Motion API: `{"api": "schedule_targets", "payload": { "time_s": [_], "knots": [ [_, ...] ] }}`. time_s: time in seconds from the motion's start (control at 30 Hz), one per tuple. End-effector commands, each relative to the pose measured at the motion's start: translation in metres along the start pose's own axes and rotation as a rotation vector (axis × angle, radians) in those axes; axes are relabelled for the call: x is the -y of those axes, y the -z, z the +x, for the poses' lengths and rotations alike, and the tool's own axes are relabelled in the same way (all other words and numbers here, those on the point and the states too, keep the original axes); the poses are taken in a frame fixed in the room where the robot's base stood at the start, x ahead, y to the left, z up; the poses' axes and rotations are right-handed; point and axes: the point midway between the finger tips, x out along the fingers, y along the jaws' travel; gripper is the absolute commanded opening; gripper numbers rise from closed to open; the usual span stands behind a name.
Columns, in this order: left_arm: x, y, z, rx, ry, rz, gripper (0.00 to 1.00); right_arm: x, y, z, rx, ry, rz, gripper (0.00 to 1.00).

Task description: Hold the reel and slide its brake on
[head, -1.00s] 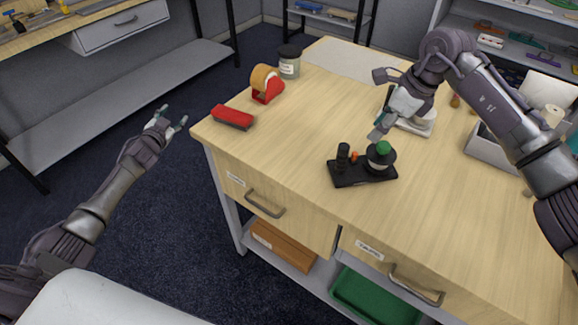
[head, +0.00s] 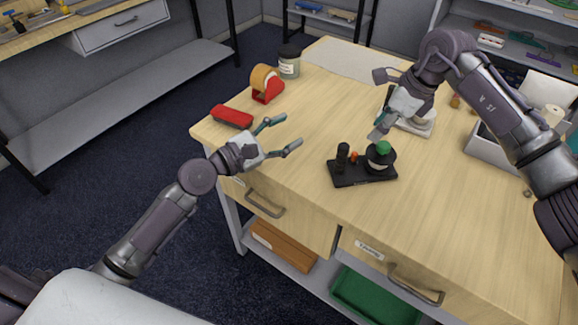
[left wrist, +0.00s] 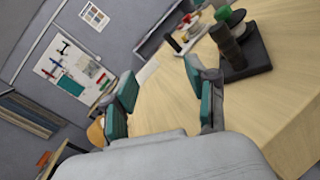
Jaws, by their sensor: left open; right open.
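The reel (head: 380,160) is a dark spool with a green top, upright on a black base (head: 350,178) on the table.
A red stapler (head: 232,117), a red tape dispenser (head: 268,92) and a lidded jar (head: 289,64) stand along the table's left side. A white device (head: 418,126) sits behind my right gripper. A grey bin (head: 490,156) is at right. The wood in front of the base is clear.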

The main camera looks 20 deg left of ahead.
Motion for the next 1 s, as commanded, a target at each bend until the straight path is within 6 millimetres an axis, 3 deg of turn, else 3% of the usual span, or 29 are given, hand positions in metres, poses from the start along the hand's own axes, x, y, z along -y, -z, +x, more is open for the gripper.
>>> {"api": "schedule_targets", "payload": {
  "time_s": [0.03,0.1,0.2,0.4,0.57,1.0],
  "knots": [
    [0.019,0.005,-0.007,0.001,0.043,-0.114,0.57,0.0,0.0,0.0,0.0,0.0,0.0,0.42],
    [0.04,0.008,-0.016,0.01,0.094,-0.25,0.57,0.0,0.0,0.0,0.0,0.0,0.0,0.42],
    [0.059,0.008,-0.025,0.023,0.145,-0.386,0.57,0.0,0.0,0.0,0.0,0.0,0.0,0.42],
    [0.072,0.005,-0.027,0.038,0.18,-0.482,0.57,0.0,0.0,0.0,0.0,0.0,0.0,0.42],
    [0.075,0.002,-0.005,0.041,0.181,-0.482,0.57,0.0,0.0,0.0,0.0,0.0,0.0,0.42],
    [0.089,-0.004,0.078,0.039,0.179,-0.48,0.57,0.0,0.0,0.0,0.0,0.0,0.0,0.42]
  ]
}}
